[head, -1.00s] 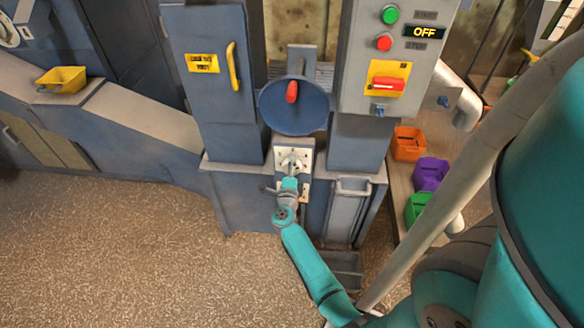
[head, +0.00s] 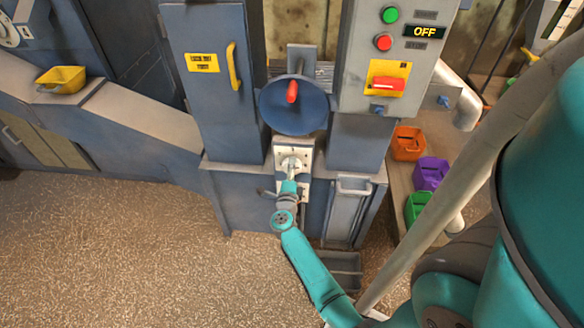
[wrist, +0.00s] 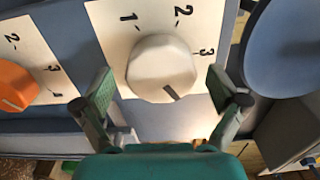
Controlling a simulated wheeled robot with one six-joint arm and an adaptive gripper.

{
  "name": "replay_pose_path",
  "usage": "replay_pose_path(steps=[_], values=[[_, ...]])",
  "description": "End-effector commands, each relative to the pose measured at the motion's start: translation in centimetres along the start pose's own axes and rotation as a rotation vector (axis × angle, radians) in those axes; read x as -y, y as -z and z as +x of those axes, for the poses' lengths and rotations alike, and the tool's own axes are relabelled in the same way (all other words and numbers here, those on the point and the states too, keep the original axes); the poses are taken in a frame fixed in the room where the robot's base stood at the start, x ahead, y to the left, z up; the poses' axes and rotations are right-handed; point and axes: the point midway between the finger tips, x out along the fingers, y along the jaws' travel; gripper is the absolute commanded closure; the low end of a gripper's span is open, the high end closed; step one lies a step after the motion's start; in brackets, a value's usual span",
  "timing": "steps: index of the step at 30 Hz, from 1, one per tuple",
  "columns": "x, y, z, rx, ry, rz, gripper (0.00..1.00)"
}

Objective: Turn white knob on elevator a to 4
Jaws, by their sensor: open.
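The round white knob (wrist: 162,68) sits on a white dial plate (wrist: 112,22) with the numbers 1, 2 and 3 visible. A dark pointer line on the knob points down and right, past the 3; no 4 is visible. My gripper (wrist: 160,84) is open, with one finger on each side of the knob's lower part. I cannot tell whether either finger touches it. In the head view, my gripper (head: 290,178) is in front of the dial plate (head: 307,156) below the blue round hopper and partly covers it.
An orange knob (wrist: 15,84) on its own numbered plate is at the left in the wrist view. The blue round hopper (wrist: 292,50) is close on the right. A control box (head: 352,60) reading OFF stands above right in the head view.

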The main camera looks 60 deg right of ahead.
Motion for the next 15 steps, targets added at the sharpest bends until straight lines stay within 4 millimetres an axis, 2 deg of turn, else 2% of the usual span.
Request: replay_pose_path(steps=[9,15], values=[[-0.1,-0.1,-6.3,0.004,-0.001,-0.001,0.04],[-0.1,0.0,-9.2,0.002,-0.002,-0.001,0.04]])
